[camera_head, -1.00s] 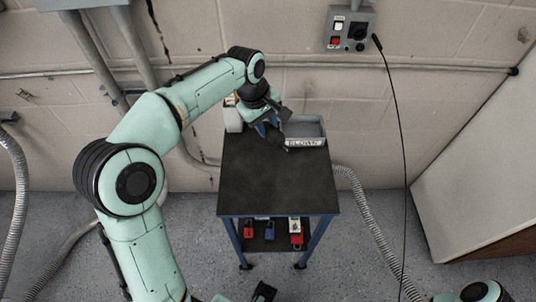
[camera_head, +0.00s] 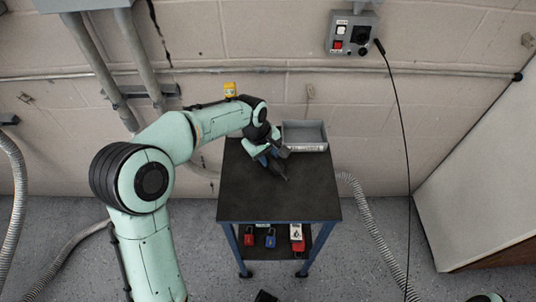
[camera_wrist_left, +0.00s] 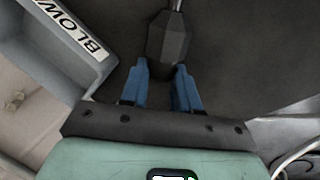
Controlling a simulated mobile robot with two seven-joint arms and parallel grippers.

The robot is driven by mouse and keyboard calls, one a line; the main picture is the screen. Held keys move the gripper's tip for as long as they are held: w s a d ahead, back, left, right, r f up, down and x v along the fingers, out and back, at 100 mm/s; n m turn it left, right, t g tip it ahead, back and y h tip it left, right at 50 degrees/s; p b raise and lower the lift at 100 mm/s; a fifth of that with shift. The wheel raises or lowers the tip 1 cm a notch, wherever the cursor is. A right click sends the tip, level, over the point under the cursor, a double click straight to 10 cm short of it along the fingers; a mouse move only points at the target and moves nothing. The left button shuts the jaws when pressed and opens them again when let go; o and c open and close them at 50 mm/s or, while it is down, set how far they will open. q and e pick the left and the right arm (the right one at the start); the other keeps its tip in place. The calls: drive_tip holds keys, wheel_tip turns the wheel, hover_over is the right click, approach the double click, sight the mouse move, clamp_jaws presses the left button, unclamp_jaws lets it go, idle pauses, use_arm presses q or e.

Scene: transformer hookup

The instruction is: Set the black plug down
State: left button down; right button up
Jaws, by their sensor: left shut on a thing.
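My left gripper (camera_head: 274,163) is over the back part of the dark cart top (camera_head: 280,205), in front of the grey bin. It is shut on the black plug (camera_head: 281,171), which points down and to the right. In the left wrist view the blue fingers (camera_wrist_left: 162,75) hold the faceted plug (camera_wrist_left: 170,40) at its near end, with a pale metal shaft beyond it. I cannot tell whether the plug touches the cart top. A dark shape at the bottom edge may be my right gripper (camera_head: 265,296); its jaws cannot be made out.
The grey bin (camera_head: 319,147), marked "BLOW..." in the wrist view, stands right beside the gripper. The front of the cart top is clear. Red and blue padlocks (camera_head: 270,238) sit on the lower shelf. A switch box (camera_head: 352,32) and a hanging black cable (camera_head: 397,95) are on the wall.

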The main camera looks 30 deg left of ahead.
use_arm(q)
drive_tip(key=shift+f, duration=0.1)
drive_tip(key=c, duration=1.2)
unclamp_jaws()
drive_tip(key=shift+f, duration=0.1)
drive_tip(key=shift+c, duration=0.2)
drive_tip(key=o, duration=0.4)
drive_tip(key=shift+r, duration=0.4)
drive_tip(key=p+v, duration=0.1)
drive_tip(key=v, duration=1)
drive_tip(key=shift+s+a+r, duration=0.15)
drive_tip(key=shift+s+r, duration=0.05)
drive_tip(key=shift+r, duration=0.15)
